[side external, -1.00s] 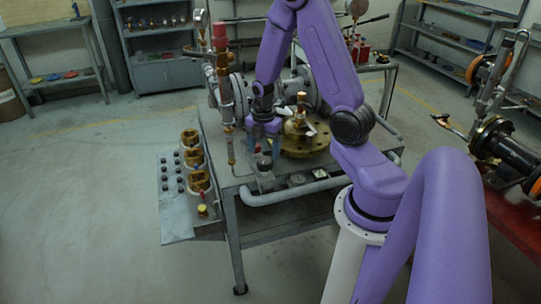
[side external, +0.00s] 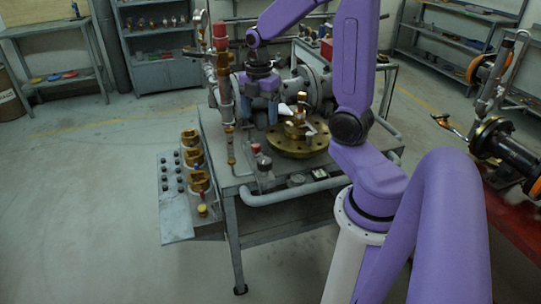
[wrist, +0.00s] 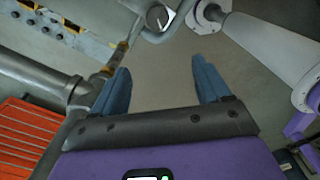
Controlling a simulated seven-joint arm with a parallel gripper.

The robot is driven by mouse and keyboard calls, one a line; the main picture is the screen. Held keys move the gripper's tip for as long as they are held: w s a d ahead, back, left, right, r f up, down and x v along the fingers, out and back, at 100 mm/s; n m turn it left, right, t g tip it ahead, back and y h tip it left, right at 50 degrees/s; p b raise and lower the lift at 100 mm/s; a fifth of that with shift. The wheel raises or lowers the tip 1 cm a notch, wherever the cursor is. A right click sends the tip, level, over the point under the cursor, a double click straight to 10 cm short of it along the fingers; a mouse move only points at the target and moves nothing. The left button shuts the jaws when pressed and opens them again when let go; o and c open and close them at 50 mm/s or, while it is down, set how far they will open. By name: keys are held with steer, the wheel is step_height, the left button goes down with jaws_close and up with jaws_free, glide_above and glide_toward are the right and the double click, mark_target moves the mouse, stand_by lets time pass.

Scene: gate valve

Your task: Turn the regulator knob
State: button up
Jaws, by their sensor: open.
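My gripper (side external: 259,112) points down above the back left of the grey table (side external: 238,182), close to the upright pipe with red and brass fittings (side external: 222,75). In the wrist view, its two blue fingers (wrist: 162,66) stand wide apart with nothing between them. A small fitting with a red cap (side external: 256,149) stands on the table's front left, below and in front of the gripper, apart from it. I cannot tell for sure which part is the regulator knob. The brass flange with a valve stem (side external: 300,140) lies to the right of the gripper.
A panel with several brass valves and dark buttons (side external: 178,195) hangs at the table's left. A grey pipe rail (side external: 290,194) runs along the front edge. In the wrist view, a round gauge (wrist: 158,17) and grey pipework (wrist: 78,92) lie close by; floor shows between the fingers.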

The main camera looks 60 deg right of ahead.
steer(key=s+a+m, duration=0.2)
steer(key=s+a, duration=0.4)
steer(key=a, duration=0.3)
steer(key=s+a+r+m, duration=0.1)
steer(key=s+a, duration=0.5)
steer(key=a, duration=0.3)
steer(key=shift+m, duration=0.4)
steer(key=s+a+m, duration=0.1)
steer(key=s, duration=0.5)
steer(key=shift+s+a, duration=0.25)
steer(key=shift+a, duration=0.05)
stand_by(0.3)
